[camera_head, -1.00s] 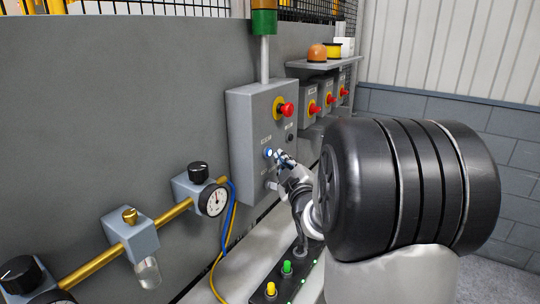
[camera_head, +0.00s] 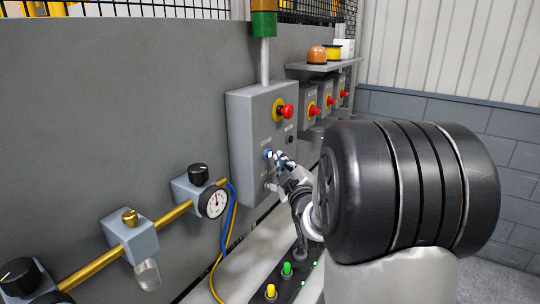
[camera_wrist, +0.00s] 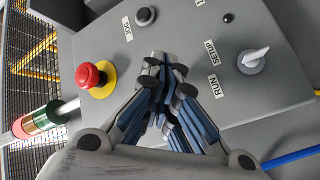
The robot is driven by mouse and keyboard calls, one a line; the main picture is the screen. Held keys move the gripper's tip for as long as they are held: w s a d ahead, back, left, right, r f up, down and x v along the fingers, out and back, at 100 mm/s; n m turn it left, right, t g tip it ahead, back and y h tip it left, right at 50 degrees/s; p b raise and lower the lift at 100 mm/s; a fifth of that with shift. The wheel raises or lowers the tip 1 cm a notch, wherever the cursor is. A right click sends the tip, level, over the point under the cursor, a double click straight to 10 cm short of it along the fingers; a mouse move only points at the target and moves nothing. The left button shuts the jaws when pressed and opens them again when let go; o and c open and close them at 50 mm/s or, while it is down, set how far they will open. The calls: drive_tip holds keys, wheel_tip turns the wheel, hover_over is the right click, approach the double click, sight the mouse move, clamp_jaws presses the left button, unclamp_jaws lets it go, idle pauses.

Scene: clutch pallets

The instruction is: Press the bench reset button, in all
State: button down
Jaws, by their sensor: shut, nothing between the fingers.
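A grey control box (camera_head: 247,125) is mounted on the bench's back panel. A small blue button (camera_head: 268,154) shows on its front below a label too small to read. My gripper (camera_head: 279,158) is shut and empty, its fingertips right beside the blue button; I cannot tell whether they touch it. In the wrist view my gripper (camera_wrist: 165,66) has its fingertips together at the box face (camera_wrist: 200,35), and the blue button is hidden behind the fingers.
A red emergency stop (camera_head: 286,111) is above, also in the wrist view (camera_wrist: 90,75). A black JOG button (camera_wrist: 146,16) and a white RUN/SETUP selector (camera_wrist: 252,60) flank the gripper. A gauge (camera_head: 213,202) and a yellow-green button strip (camera_head: 286,284) are lower.

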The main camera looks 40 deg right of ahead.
idle(0.4)
drive_tip(key=shift+w+a+b, duration=0.2)
drive_tip(key=shift+w+b, duration=0.2)
drive_tip(key=shift+b, duration=0.1)
drive_tip(key=shift+w+a+b, duration=0.15)
drive_tip(key=shift+w+b, duration=0.2)
drive_tip(key=shift+w, duration=0.1)
idle(0.6)
drive_tip(key=shift+s+d+b, duration=0.35)
drive_tip(key=shift+s+b, duration=0.05)
drive_tip(key=shift+s, duration=0.45)
drive_tip(key=s, duration=0.1)
drive_tip(key=s+d, duration=0.1)
drive_tip(key=s, duration=0.1)
drive_tip(key=s+d+b, duration=0.1)
drive_tip(key=shift+s, duration=0.3)
idle(0.8)
